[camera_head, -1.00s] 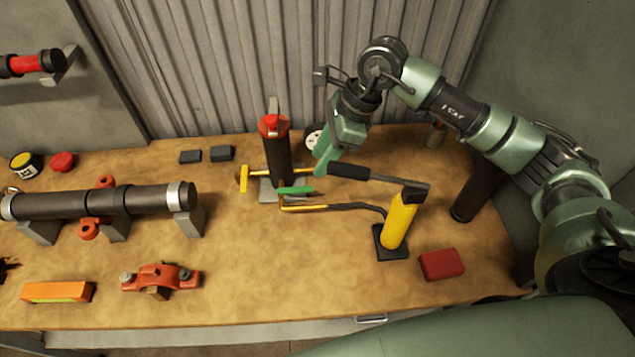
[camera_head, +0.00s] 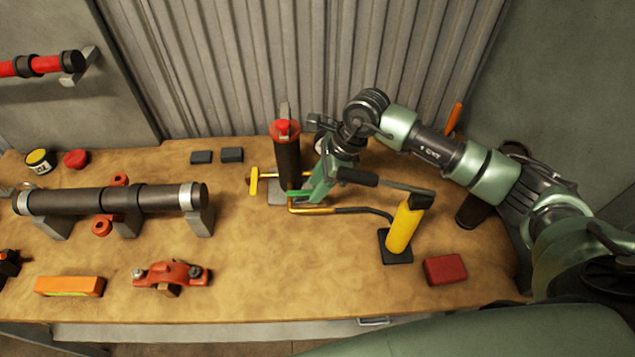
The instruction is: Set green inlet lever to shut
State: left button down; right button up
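The green inlet lever (camera_head: 294,193) is a short green handle low at the front of the black riser column (camera_head: 287,162), which has a red top. It lies roughly sideways, and its right end is hidden by my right gripper. My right gripper (camera_head: 307,196) points down and left, with its green fingers at the lever's right end. I cannot tell whether they touch the lever, or whether they are open or shut. A yellow lever (camera_head: 254,181) stands on the pipe left of the column. My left gripper is out of view.
A yellow hand pump (camera_head: 399,229) with a long black-gripped handle (camera_head: 358,177) stands close right of my gripper. A dark pipe on stands (camera_head: 150,199) lies to the left. A red block (camera_head: 445,269) sits front right. The bench middle front is clear.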

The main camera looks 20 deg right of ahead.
grip_shut()
jog(key=shift+w+r, duration=0.1)
dwell(1.2)
